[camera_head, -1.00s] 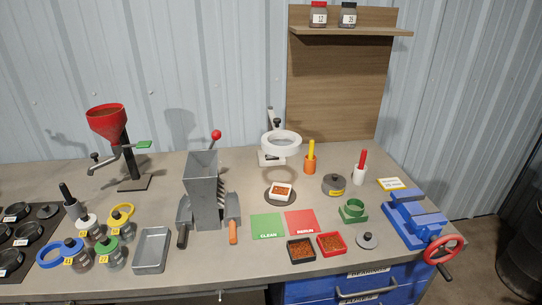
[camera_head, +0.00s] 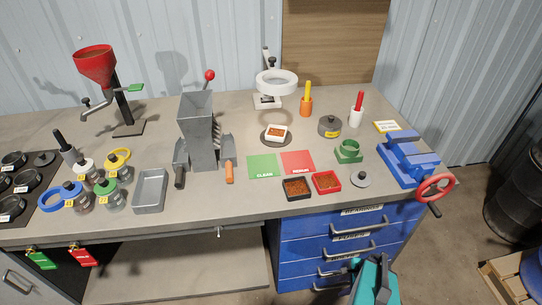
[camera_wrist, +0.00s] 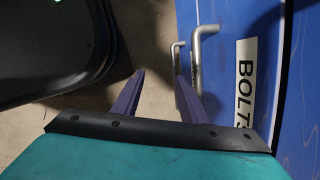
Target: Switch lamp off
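The lamp (camera_head: 277,82) is a white ring on a stand with a pale base at the back middle of the bench, in front of the wooden panel. A small dark knob (camera_head: 272,62) shows on its stand. I cannot tell whether the ring is lit, and no labelled switch is readable. My gripper (camera_head: 371,266) is low at the front, before the blue drawers, far below and in front of the lamp. In the wrist view its two fingers (camera_wrist: 158,98) are apart with nothing between them. The lamp is not in the wrist view.
Blue drawers (camera_head: 345,243) with protruding handles are close to my gripper. A blue vise (camera_head: 408,160) stands at the bench's right end. A grey splitter (camera_head: 199,135), a red funnel (camera_head: 95,65), an orange holder (camera_head: 306,105) and trays crowd the bench. A barrel stands at right.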

